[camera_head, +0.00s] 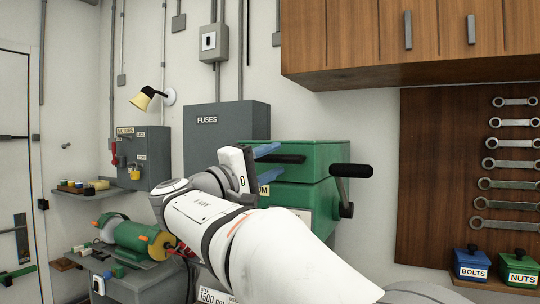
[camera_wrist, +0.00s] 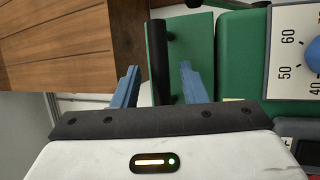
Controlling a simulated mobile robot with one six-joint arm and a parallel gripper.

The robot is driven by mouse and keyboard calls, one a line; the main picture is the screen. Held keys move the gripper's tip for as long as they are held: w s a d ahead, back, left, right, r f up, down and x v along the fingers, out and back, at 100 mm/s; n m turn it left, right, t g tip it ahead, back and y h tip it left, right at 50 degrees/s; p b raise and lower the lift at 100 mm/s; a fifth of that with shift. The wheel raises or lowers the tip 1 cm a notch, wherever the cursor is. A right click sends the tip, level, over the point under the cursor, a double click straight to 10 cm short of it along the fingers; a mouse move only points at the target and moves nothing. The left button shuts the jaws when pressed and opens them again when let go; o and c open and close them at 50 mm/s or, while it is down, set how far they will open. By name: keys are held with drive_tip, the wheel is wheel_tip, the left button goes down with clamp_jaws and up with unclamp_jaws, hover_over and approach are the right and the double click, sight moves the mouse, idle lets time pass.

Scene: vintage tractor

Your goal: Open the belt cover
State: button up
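The belt cover appears to be the green upper part (camera_head: 318,152) of a green machine, with a black bar handle (camera_head: 291,159) on it. In the wrist view, a green panel (camera_wrist: 196,35) carries the same black handle (camera_wrist: 160,62). My gripper (camera_head: 267,161) is at the handle, its blue fingers above and below it in the head view. In the wrist view my gripper (camera_wrist: 159,70) is open, with the handle between its fingers and visible gaps on both sides. The cover looks closed. My arm hides part of the machine's front.
A black crank handle (camera_head: 351,171) sticks out at the machine's right. A dial plate (camera_wrist: 290,45) with a blue knob (camera_wrist: 313,55) lies beside the panel. Wooden cabinets (camera_head: 400,40) hang above right. A grey fuse box (camera_head: 225,130) stands behind my arm.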

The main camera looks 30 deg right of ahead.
drive_tip(key=shift+x, duration=0.9)
drive_tip(key=shift+c, duration=0.3)
clamp_jaws()
